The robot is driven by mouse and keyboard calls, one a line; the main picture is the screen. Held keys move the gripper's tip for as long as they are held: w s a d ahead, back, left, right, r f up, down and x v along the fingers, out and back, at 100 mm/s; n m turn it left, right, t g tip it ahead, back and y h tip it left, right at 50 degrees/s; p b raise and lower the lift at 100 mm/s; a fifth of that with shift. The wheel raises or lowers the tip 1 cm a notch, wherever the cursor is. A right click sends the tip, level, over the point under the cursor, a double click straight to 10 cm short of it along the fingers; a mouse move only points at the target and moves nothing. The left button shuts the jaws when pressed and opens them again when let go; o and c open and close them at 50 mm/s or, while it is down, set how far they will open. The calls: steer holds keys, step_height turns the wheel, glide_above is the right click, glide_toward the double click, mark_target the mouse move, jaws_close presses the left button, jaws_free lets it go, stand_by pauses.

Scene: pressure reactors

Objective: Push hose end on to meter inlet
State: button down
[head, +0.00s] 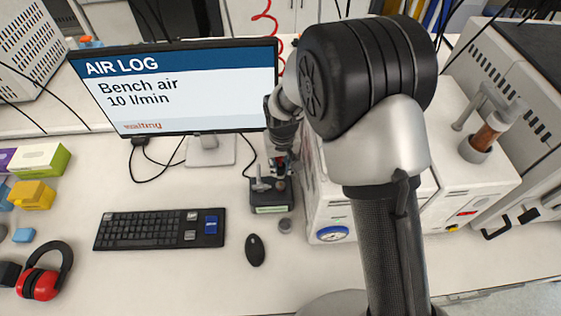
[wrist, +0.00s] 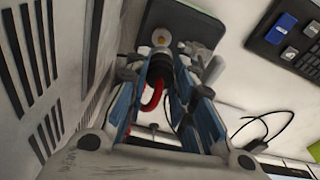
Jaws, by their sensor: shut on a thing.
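The meter (head: 270,196) is a small dark unit with a pale green label, standing on the bench right of the monitor. In the wrist view its dark base (wrist: 183,14) lies beyond the fingers, with a round brass-coloured fitting (wrist: 161,38), apparently the inlet. My gripper (wrist: 161,72) is shut on the black hose end (wrist: 160,64), and red hose (wrist: 150,103) curves away below it. The hose end lines up closely with the brass fitting; I cannot tell whether they touch. In the head view my gripper (head: 279,160) is just above the back of the meter, partly hidden.
A white vented cabinet (wrist: 42,75) stands close beside the gripper. The monitor (head: 180,88) reads "Bench air 10 l/min" and "waiting". A keyboard (head: 160,229), a mouse (head: 255,250) and a small grey round piece (head: 285,226) lie nearby. Bench front is mostly clear.

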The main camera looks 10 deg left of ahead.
mark_target(281, 173)
steer(key=shift+f+b, duration=1.4)
steer(key=shift+f, duration=0.8)
steer(key=shift+f+b, duration=1.2)
steer(key=shift+f, duration=0.15)
steer(key=shift+r, duration=0.15)
steer(key=shift+r+p, duration=0.8)
steer(key=shift+r, duration=0.15)
steer(key=shift+s+r+p, duration=0.15)
steer(key=shift+r+p, duration=0.2)
steer(key=shift+r, duration=0.3)
steer(key=shift+r+p, duration=0.7)
steer(key=shift+r, duration=0.3)
